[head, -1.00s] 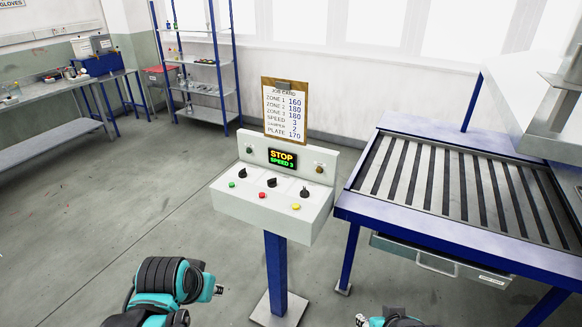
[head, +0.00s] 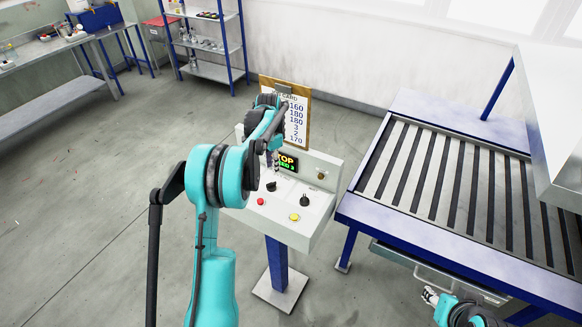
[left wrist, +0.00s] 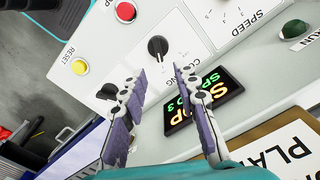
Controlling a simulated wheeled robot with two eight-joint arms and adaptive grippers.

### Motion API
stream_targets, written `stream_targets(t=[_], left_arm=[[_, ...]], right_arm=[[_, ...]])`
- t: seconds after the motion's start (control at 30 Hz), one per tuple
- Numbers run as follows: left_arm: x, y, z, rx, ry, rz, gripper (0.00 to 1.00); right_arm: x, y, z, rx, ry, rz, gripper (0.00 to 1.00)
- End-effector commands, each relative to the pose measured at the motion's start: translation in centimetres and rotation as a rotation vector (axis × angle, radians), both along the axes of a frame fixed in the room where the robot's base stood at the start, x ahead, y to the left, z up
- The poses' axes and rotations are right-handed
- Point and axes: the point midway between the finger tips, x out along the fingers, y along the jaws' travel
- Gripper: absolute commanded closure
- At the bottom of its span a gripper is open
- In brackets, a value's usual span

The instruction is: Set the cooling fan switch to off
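The cooling fan switch is the middle black rotary knob (head: 271,186) on the white sloping control panel (head: 318,233). In the left wrist view the knob (left wrist: 157,47) sits beside a partly hidden label starting "COO". I cannot read which setting it points to. My left gripper (head: 273,166) is over the panel near the display. In the left wrist view its two fingers (left wrist: 160,73) are apart and empty, with the knob just beyond and between their tips, apparently untouched. My right gripper (head: 430,296) is low at the right, away from the panel; its fingers are too small to judge.
The display (left wrist: 205,98) shows STOP and SPEED 3. Another black knob (head: 305,200), a red button (head: 260,201) and a yellow button (head: 294,217) are close by. The job card (head: 297,125) stands behind the panel. A blue slatted table (head: 440,230) is at the right.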

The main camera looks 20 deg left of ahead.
Motion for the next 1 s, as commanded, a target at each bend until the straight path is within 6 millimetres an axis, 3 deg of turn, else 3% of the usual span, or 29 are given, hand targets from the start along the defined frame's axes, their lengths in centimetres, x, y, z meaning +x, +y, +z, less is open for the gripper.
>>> stream_targets(t=[0.5,0.9,1.0], left_arm=[[0.1,0.2,-7.0,-0.001,0.003,-0.003,0.7],[0.1,0.1,-8.0,-0.001,0.003,-0.003,0.7],[0.1,0.1,-8.0,-0.001,0.003,-0.003,0.94]], right_arm=[[0.0,0.0,-0.3,0.0,0.0,0.0,0.6],[0.0,0.0,-0.3,0.0,0.0,0.0,0.6],[0.0,0.0,-0.3,0.0,0.0,0.0,0.6]])
